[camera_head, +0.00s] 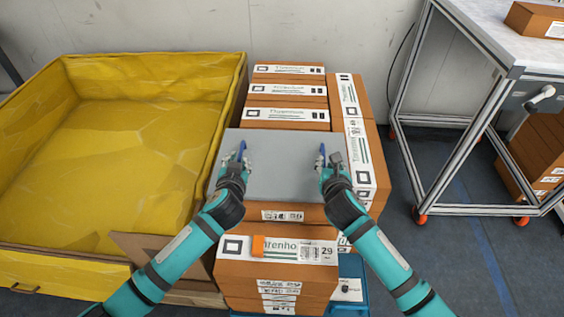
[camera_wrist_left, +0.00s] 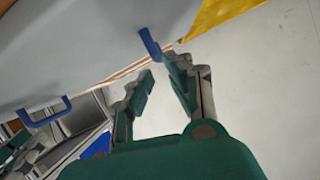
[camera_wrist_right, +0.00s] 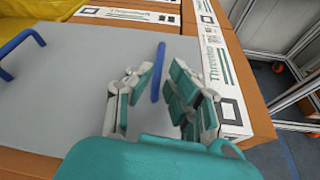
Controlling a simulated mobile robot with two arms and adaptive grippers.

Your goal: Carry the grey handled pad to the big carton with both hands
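The grey pad (camera_head: 280,172) lies flat on top of the stacked brown boxes, with a blue handle near each side. The left handle (camera_head: 241,151) also shows in the left wrist view (camera_wrist_left: 150,43). My left gripper (camera_head: 237,162) is open, its fingertips close to that handle. My right gripper (camera_head: 329,162) is open at the right handle (camera_wrist_right: 158,72). In the right wrist view that handle stands in the gap between the parted fingers. The big carton (camera_head: 240,82) stands left of the stack, open on top and lined with yellow.
Brown boxes with white labels (camera_head: 286,90) stand behind and beside the pad. More boxes (camera_head: 275,273) are stacked in front, on a blue base. A wheeled metal-framed table (camera_head: 480,25) stands at the right, with bare floor between it and the stack.

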